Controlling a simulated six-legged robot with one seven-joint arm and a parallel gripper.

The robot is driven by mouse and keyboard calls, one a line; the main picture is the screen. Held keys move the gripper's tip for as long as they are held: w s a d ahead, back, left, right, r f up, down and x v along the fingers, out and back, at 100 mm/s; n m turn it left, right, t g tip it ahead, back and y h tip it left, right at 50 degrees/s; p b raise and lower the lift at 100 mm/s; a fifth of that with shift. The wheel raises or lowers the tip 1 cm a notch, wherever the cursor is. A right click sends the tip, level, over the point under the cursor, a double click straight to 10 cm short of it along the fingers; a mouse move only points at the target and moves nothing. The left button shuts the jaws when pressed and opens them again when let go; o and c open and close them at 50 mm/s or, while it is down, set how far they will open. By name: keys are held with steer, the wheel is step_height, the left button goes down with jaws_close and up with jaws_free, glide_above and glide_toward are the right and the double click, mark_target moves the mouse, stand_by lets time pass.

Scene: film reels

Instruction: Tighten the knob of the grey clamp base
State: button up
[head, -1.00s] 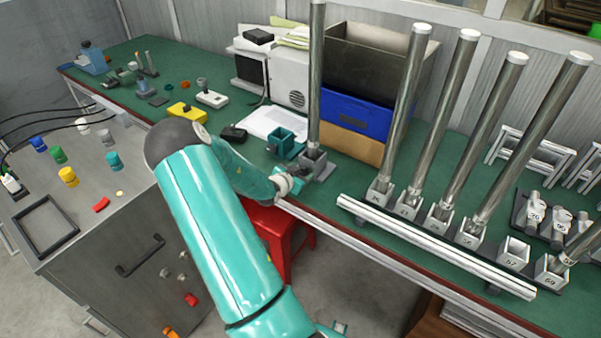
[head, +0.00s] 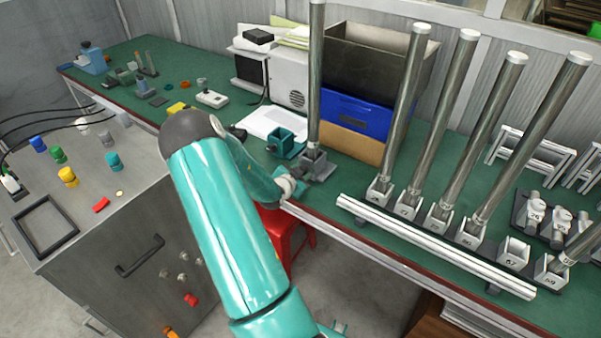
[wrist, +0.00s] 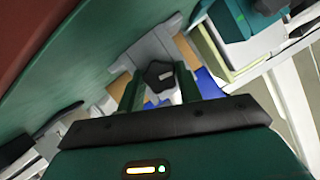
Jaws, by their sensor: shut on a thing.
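The grey clamp base (head: 316,163) stands near the front edge of the green bench, with a tall metal pole (head: 315,75) upright in it. In the wrist view, the grey base (wrist: 152,48) is straight ahead, and its dark knob (wrist: 158,74) lies between the fingers. My gripper (wrist: 159,88) is shut on this knob. In the head view, my gripper (head: 298,174) is at the front left side of the base, and my wrist hides the knob.
A teal clamp base (head: 283,142) stands just left of the grey one. A blue bin (head: 353,114) is behind. Several poles in numbered holders stand to the right behind a white rail (head: 430,243). A red stool (head: 288,236) is below the bench edge.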

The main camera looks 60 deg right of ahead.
steer(key=m+t, duration=0.1)
steer(key=m, duration=0.2)
steer(key=shift+s+f+t+h, duration=0.1)
steer(key=shift+s+t+h, duration=0.05)
steer(key=shift+t+h, duration=0.25)
steer(key=shift+m+t+h, duration=0.6)
steer(key=shift+m+t, duration=0.2)
steer(key=shift+m, duration=0.7)
steer(key=o, duration=1)
steer(key=v, duration=1.4)
